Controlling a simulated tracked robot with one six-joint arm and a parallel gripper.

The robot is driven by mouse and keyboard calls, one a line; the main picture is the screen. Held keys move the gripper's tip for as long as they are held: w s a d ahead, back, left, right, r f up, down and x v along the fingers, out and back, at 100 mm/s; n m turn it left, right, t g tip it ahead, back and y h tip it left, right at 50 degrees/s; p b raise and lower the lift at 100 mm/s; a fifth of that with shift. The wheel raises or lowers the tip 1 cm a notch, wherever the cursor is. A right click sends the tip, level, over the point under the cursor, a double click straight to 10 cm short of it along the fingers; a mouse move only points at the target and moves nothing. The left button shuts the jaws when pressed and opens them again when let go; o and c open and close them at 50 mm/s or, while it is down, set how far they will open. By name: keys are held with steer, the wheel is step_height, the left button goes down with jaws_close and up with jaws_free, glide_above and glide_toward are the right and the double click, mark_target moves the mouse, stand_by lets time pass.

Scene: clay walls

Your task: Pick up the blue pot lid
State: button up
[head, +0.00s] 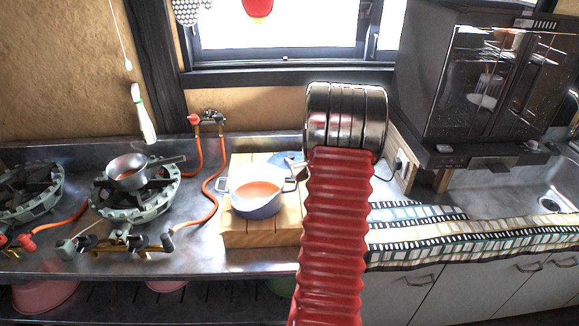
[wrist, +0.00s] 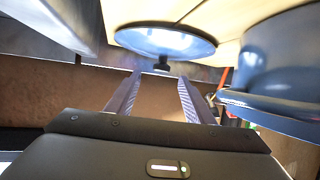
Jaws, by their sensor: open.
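The blue pot lid (wrist: 165,40) lies at the top of the wrist view, with a dark knob (wrist: 162,64) facing my gripper. My gripper (wrist: 160,76) is open and empty; its two fingertips are close to the knob, one on each side of it in the picture. I cannot tell whether they touch it. In the head view a bit of the blue lid (head: 284,157) shows behind the pot, partly covered by my arm. My gripper is hidden there by the arm. The blue pot (head: 255,208) with orange contents stands on a wooden board (head: 262,236).
The pot (wrist: 280,60) is close at the right in the wrist view. A gas burner with a small pan (head: 128,168) stands to the left, with orange hoses. A dark oven-like cabinet (head: 470,85) and a sink (head: 555,190) are at the right.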

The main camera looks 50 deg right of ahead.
mark_target(291, 156)
steer(key=shift+x, duration=2.4)
steer(key=shift+a+f, duration=0.1)
steer(key=shift+a, duration=0.1)
steer(key=shift+c, duration=0.6)
jaws_close()
step_height(291, 156, up, 10)
